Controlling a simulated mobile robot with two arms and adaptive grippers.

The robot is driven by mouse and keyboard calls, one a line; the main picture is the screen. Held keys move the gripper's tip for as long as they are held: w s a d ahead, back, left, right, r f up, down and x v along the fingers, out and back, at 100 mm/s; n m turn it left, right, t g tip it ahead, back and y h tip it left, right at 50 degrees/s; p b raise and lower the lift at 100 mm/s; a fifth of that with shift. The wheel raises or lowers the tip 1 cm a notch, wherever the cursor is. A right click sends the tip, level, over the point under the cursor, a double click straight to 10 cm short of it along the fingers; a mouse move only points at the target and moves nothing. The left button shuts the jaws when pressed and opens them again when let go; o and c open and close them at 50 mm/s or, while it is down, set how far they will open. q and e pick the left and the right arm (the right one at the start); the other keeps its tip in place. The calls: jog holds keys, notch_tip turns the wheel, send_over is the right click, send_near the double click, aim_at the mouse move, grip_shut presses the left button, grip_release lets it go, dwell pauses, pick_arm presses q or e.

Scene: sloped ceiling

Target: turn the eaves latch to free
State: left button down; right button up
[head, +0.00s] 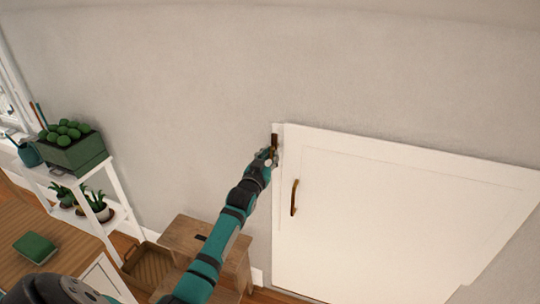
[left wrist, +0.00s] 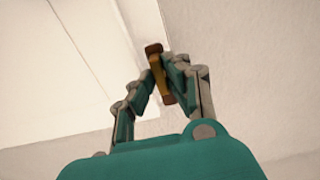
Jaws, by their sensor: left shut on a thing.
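The eaves latch (head: 274,140) is a small dark brown and brass piece at the upper left corner of the white eaves door (head: 390,220). It looks roughly upright in the head view. My left gripper (head: 269,154) is at the latch, its fingers closed on it. In the left wrist view the latch (left wrist: 154,50) shows as a brass bar with a brown end, between the fingertips of my left gripper (left wrist: 167,85). The fingers hide part of the latch. The door looks closed. My right gripper is not in view.
A brass handle (head: 294,198) is on the door's left side. A wooden stool (head: 190,238) stands below my left arm, beside a brown tray (head: 150,264). A white shelf (head: 120,188) with a green planter (head: 75,158) stands at left. The wall around the latch is bare.

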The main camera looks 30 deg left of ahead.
pick_arm(q)
jog(key=shift+f, duration=0.15)
dwell(0.3)
jog(key=c, duration=1.4)
grip_release()
jog(key=shift+o, duration=0.2)
jog(key=v, duration=1.2)
